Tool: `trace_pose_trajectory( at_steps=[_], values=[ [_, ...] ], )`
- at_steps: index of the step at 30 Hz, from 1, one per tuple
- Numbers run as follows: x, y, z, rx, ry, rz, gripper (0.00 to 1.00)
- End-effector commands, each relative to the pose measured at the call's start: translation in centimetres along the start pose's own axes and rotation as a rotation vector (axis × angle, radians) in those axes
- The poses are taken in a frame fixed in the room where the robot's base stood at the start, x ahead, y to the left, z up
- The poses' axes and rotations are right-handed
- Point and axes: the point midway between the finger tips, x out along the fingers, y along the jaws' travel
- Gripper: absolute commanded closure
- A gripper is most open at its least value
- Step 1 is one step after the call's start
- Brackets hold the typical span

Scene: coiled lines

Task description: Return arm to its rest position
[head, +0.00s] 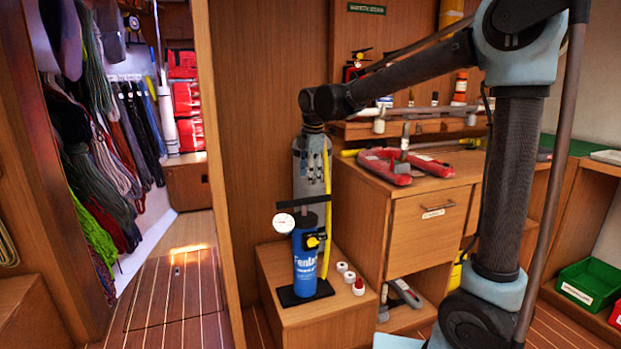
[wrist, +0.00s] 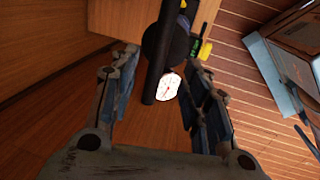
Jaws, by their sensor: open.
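My gripper (head: 313,160) hangs pointing down from my bent arm, above a blue hand pump (head: 305,262) with a black T-handle and a white round gauge (head: 284,223). In the wrist view my gripper (wrist: 160,65) has its fingers spread apart, with nothing held between them. The pump's dark handle (wrist: 155,60) and the gauge (wrist: 168,87) show beyond and between the fingers. In the head view a grey cylinder stands behind the gripper, so the exact fingertips are hard to make out.
The pump stands on a low wooden box (head: 325,318) beside small white caps (head: 342,267) and a red one. A wooden cabinet (head: 420,220) with red tools (head: 385,165) on top stands to the right. Coiled lines (head: 95,150) hang at the left. A green bin (head: 588,283) sits far right.

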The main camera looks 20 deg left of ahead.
Motion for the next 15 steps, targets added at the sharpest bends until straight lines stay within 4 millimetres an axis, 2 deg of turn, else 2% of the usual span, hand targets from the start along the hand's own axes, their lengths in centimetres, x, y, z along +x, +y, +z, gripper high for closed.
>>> trace_pose_trajectory(
  at_steps=[4,7,11,15],
  values=[
    [0.0,-0.1,0.2,0.006,-0.001,0.0,0.57],
    [-0.3,-0.8,1.5,0.049,-0.003,0.0,0.57],
    [-1.0,-3.3,5.2,0.184,-0.012,0.0,0.57],
    [-1.8,-7.2,9.9,0.382,-0.023,0.002,0.57]
  ],
)
